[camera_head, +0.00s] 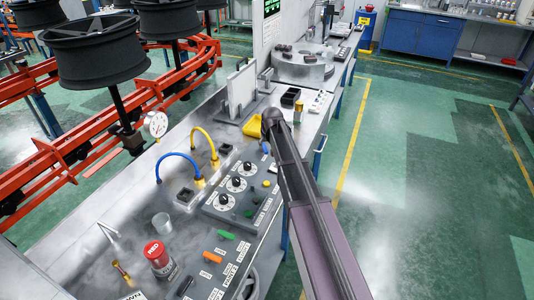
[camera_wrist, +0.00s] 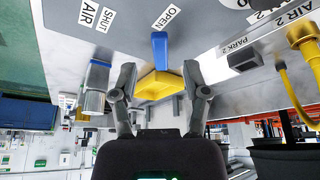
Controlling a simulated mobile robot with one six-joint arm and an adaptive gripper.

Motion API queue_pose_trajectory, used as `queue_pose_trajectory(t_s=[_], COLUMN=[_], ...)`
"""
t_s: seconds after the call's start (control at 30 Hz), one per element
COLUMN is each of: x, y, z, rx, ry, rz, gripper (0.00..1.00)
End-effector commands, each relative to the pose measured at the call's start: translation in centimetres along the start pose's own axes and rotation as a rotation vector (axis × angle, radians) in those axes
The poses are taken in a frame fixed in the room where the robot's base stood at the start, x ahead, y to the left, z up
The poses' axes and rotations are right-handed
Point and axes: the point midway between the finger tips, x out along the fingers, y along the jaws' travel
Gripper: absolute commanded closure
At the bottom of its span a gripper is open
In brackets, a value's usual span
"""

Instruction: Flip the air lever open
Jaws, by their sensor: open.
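A blue lever (camera_wrist: 159,50) stands out from the grey panel in the wrist view, beside an OPEN label (camera_wrist: 166,18). SHUT and AIR labels (camera_wrist: 97,17) are to its left. My gripper (camera_wrist: 158,74) is open, with its fingers spread to either side of the lever's line and apart from it. A yellow tray (camera_wrist: 155,87) shows between the fingers. In the head view, a bit of blue, likely the lever (camera_head: 265,147), shows beside the dark end of my arm. My fingers are hidden there.
A console with dials (camera_head: 240,184), a blue hose (camera_head: 177,155) and a yellow hose (camera_head: 205,132) are on the metal bench left of my arm. Green floor to the right is clear.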

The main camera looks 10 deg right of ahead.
Motion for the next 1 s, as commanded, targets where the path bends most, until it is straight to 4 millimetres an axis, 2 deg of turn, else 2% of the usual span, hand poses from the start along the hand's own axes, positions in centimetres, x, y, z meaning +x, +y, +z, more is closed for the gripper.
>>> queue_pose_trajectory(t_s=[0.1,0.4,0.9,0.93,1.0], x=[1.4,3.2,3.5,3.5,3.5], y=[0.0,-0.1,-0.1,-0.1,-0.1], z=[0.1,0.0,0.0,0.0,0.0], rx=[0.000,0.000,-0.001,-0.001,-0.001], ry=[0.000,0.000,0.000,0.000,0.000], rz=[0.000,0.000,0.000,0.000,0.000], gripper=[0.40,0.40,0.40,0.43,0.64])
